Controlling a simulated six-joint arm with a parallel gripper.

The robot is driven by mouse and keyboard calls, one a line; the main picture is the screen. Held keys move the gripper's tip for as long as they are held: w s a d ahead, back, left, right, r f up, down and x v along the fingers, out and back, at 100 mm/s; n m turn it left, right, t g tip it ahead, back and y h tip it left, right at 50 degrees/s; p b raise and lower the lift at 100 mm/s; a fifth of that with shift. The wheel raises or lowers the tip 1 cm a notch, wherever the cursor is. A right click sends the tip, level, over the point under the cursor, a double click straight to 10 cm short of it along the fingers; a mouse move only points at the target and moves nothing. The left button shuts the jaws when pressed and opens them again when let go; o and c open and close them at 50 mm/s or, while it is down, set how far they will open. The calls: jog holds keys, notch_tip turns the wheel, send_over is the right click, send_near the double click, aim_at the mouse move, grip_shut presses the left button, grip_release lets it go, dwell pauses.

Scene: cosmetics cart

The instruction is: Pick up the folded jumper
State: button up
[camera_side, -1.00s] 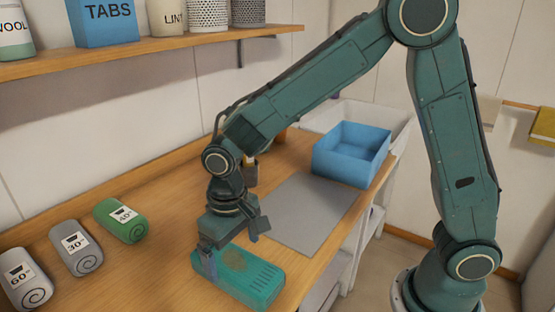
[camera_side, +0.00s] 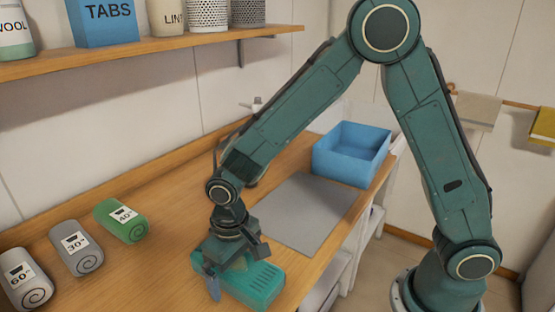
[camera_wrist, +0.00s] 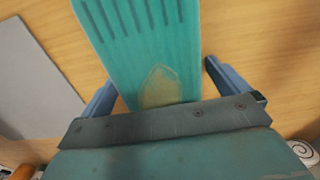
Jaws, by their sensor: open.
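The folded jumper (camera_side: 262,282) is a teal, flat, rounded block with ribbed lines at one end. It lies on the wooden counter at the front. A tan patch (camera_wrist: 160,87) shows on it in the wrist view, where the jumper (camera_wrist: 145,35) runs from the top edge down towards my gripper. My gripper (camera_side: 238,270) is open and low over the jumper's left part, hiding some of it. In the wrist view the blue-grey fingers of my gripper (camera_wrist: 160,76) stand one on each side of the jumper, and nothing is clamped.
A grey mat (camera_side: 308,212) lies behind the jumper, and an open blue bin (camera_side: 350,168) stands beyond it. Rolled towels marked 40° (camera_side: 121,222), 30° (camera_side: 77,250) and 60° (camera_side: 25,280) lie to the left. A shelf (camera_side: 150,50) with containers runs along the wall above.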

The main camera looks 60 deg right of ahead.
dwell(0.3)
jog(key=c, duration=1.2)
jog(key=shift+c, duration=0.2)
jog(key=shift+r, duration=0.2)
notch_tip(320, 180, up, 20)
jog(key=shift+f, duration=0.15)
